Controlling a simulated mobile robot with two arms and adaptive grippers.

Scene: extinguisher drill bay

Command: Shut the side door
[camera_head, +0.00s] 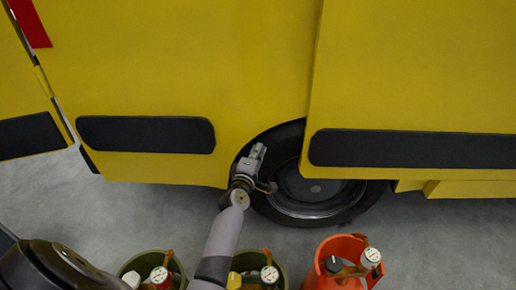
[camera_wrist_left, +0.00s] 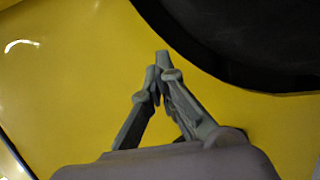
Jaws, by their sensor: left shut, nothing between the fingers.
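A yellow vehicle side fills the upper head view. At right, a yellow panel (camera_head: 420,70) with a black strip stands out from the body and overlaps the top of the wheel; it looks like the side door, though I cannot be sure. Its left edge is upright, and its handle does not show. My left gripper (camera_head: 258,152) is shut and empty, in front of the wheel's left side and left of that panel's edge. In the left wrist view its closed fingertips (camera_wrist_left: 160,62) lie before yellow bodywork (camera_wrist_left: 70,70). I cannot tell whether they touch it. My right gripper is not in view.
The wheel (camera_head: 315,187) is beside the gripper. Another black-stripped yellow panel (camera_head: 180,70) is at left. Bare floor (camera_head: 450,240) lies at lower right.

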